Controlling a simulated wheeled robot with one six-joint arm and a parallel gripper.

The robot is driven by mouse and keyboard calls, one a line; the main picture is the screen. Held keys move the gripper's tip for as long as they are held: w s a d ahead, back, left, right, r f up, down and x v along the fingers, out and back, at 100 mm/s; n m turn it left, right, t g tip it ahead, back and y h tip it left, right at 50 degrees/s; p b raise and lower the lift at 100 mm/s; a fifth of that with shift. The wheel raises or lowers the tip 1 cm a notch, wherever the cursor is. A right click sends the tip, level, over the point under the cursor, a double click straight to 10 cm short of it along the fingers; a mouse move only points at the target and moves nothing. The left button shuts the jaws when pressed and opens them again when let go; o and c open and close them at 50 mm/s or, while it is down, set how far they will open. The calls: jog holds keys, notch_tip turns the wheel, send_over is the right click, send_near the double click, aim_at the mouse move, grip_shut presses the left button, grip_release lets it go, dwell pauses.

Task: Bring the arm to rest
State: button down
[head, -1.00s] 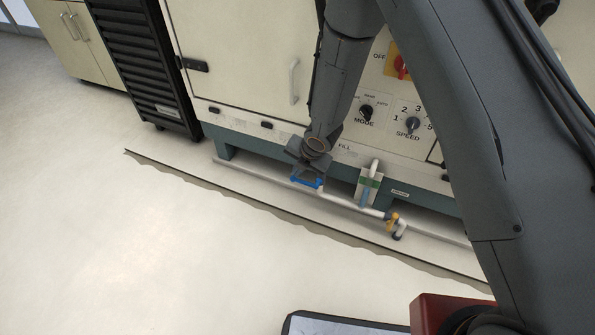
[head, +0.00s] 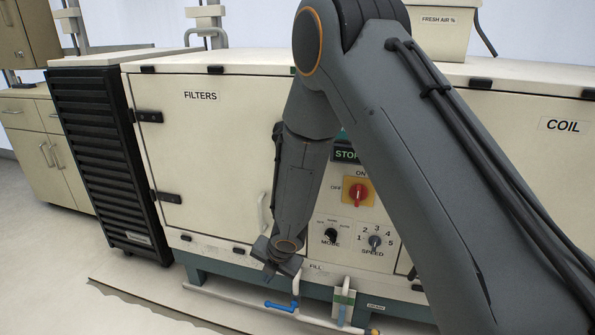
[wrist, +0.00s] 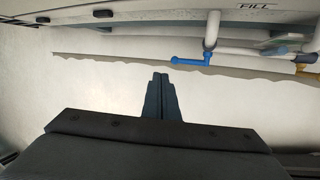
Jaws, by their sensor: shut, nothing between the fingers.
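My gripper (wrist: 160,82) shows in the wrist view with its two dark fingers together and nothing between them. In the head view my gripper (head: 270,278) hangs low in front of the cream machine (head: 215,150), near its bottom edge and the FILL label. My arm is bent, with its elbow high in front of the machine. Below the gripper in the head view, a blue valve handle (head: 281,306) sits on a white pipe. The handle also shows in the wrist view (wrist: 190,61), beyond the fingertips and apart from them.
The machine's panel has a red switch (head: 357,195), a MODE knob (head: 330,235) and a SPEED knob (head: 375,242). A black slatted unit (head: 105,150) stands at the left. Cabinets (head: 45,150) stand farther left. The floor (head: 60,240) at the lower left is clear.

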jog(key=s+d+r+m+h, duration=0.1)
jog(key=s+d+r+m, duration=0.2)
jog(key=s+r+m, duration=0.35)
jog(key=s+d+r+m+h, duration=0.2)
jog(key=s+d+r+m, duration=0.2)
jog(key=r+m, duration=0.4)
jog(key=s+d+r+m+g, duration=0.2)
jog(key=s+r+m, duration=0.3)
jog(key=s, duration=0.4)
jog(key=s+d+r+m+g, duration=0.1)
jog(key=s+d+r+m, duration=0.25)
jog(key=s+m, duration=0.4)
jog(key=s+d+r+m+p, duration=0.1)
jog(key=d+r+m+p, duration=0.1)
jog(key=d+r+p, duration=0.7)
jog(key=s+d+r+m+p, duration=0.1)
jog(key=d+r+m+p, duration=0.2)
jog(key=d+r+p, duration=0.6)
notch_tip(320, 180, up, 6)
jog(key=p, duration=0.8)
jog(key=shift+r+p, duration=0.2)
jog(key=shift+p, duration=0.15)
jog(key=shift+s+a, duration=0.1)
